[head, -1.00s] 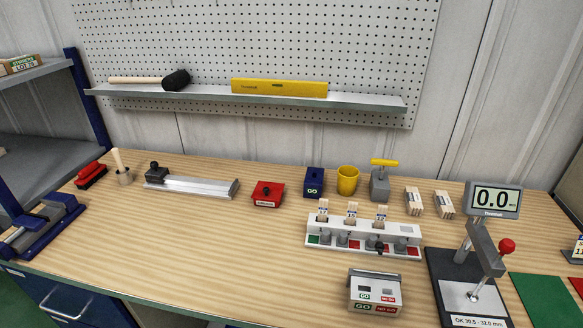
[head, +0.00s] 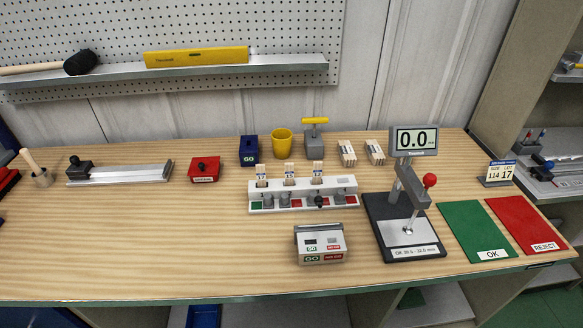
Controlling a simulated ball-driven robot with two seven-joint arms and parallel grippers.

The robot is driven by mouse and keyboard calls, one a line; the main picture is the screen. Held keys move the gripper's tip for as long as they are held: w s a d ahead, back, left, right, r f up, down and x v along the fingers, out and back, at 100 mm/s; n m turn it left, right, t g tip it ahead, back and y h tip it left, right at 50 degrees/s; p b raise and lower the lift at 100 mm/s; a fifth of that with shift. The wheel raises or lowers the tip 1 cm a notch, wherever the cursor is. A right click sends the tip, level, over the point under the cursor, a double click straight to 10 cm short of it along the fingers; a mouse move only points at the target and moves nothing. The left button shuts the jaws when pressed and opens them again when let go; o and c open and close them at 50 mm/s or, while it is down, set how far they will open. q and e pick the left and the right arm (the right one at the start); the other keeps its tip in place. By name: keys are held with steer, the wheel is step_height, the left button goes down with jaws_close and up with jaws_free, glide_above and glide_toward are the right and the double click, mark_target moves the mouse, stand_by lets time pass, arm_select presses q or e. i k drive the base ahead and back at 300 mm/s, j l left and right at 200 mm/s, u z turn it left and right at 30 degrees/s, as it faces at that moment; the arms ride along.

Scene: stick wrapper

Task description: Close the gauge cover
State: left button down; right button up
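A small grey GO/NO GO gauge box (head: 322,246) stands near the front middle of the bench in the head view. Its top face shows dark openings, and a grey strip that looks like its cover runs along the back edge. How far that cover stands open is too small to tell. A digital gauge (head: 413,140) reading 0.0 stands to its right on a dark base (head: 385,212), with a red-knobbed lever. Neither of my grippers is in view.
A white rack (head: 270,200) with upright stick bundles stands behind the gauge box. A green OK mat (head: 470,228) and a red REJECT mat (head: 525,222) lie at the right. The bench (head: 150,240) is clear left of the box.

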mark_target(318, 199)
steer(key=l+u, duration=0.15)
steer(key=u, duration=0.25)
steer(key=k+l+u, duration=0.1)
steer(key=u, duration=0.25)
steer(key=k+l+u, duration=0.1)
steer(key=u, duration=0.3)
